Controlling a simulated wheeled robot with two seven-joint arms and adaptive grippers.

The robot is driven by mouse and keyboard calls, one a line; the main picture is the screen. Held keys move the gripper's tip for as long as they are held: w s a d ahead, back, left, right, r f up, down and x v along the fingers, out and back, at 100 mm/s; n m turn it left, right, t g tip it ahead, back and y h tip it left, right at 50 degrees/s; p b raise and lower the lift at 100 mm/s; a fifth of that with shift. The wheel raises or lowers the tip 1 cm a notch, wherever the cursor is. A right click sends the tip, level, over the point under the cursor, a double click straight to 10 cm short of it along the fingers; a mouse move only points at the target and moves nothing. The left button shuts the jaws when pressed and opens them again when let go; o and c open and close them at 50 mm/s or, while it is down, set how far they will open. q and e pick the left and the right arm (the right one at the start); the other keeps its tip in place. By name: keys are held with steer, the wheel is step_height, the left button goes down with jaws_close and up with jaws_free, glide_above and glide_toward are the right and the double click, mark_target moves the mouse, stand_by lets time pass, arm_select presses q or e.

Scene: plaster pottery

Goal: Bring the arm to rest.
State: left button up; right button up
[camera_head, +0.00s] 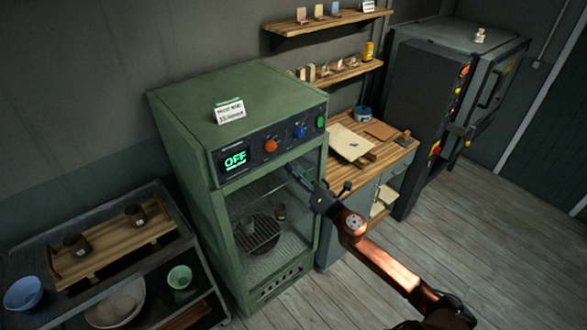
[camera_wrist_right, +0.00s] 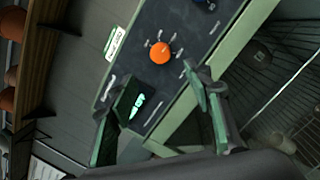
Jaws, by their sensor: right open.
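My right arm reaches in from the lower right in the head view. My right gripper (camera_head: 303,181) is in front of the green oven, just under its control panel. In the right wrist view the right gripper (camera_wrist_right: 165,112) is open and empty, its two fingers apart before the panel. The green oven (camera_head: 178,150) has a display (camera_head: 235,159) reading OFF, an orange knob (camera_head: 271,146), a blue knob (camera_head: 300,131) and a green button (camera_head: 321,122). The orange knob (camera_wrist_right: 159,53) also shows in the wrist view, clear of the fingers. My left gripper is out of view.
Small cups stand on a rack (camera_head: 262,234) inside the oven. A cart (camera_head: 197,313) with cups and bowls is at left. A wooden workbench (camera_head: 402,152) and a dark kiln (camera_head: 425,100) stand at right. The floor (camera_head: 470,215) at right is free.

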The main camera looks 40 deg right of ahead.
stand_by(0.4)
